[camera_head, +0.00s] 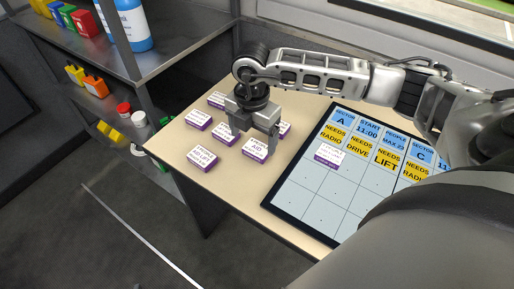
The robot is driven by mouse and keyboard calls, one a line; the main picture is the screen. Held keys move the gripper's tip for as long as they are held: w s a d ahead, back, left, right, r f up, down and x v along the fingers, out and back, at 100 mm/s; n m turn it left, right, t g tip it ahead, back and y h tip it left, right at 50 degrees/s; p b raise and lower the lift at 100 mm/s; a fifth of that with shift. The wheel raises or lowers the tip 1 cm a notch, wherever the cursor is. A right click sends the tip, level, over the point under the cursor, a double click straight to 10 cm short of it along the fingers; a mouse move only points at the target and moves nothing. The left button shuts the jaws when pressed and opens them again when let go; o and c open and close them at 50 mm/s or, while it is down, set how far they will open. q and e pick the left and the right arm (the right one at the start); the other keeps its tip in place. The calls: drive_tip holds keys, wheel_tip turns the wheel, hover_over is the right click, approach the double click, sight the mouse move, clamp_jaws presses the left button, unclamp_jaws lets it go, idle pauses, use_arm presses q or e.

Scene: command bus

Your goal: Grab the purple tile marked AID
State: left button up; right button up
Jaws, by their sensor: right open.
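Several white-topped tiles with purple sides lie on the wooden table. The front middle tile (256,149) seems to read AID, and the front left tile (203,159) seems to read AID LIFT; the print is small. Another tile (223,135) lies behind them, beside the gripper, its text too small to read surely. My right gripper (254,136) is open and points down among the tiles, just behind the front middle tile. It partly hides the tiles at the back and right. I cannot tell its exact height above the table. My left gripper is out of view.
A metal shelf (185,55) with bottles and bins is at the left. My right arm crosses above the board.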

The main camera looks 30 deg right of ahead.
sight(255, 150)
drive_tip(key=f, duration=0.4)
drive_tip(key=shift+s+d, duration=0.2)
drive_tip(key=shift+d, duration=0.05)
drive_tip(key=c, duration=1.1)
drive_tip(key=shift+r, duration=0.2)
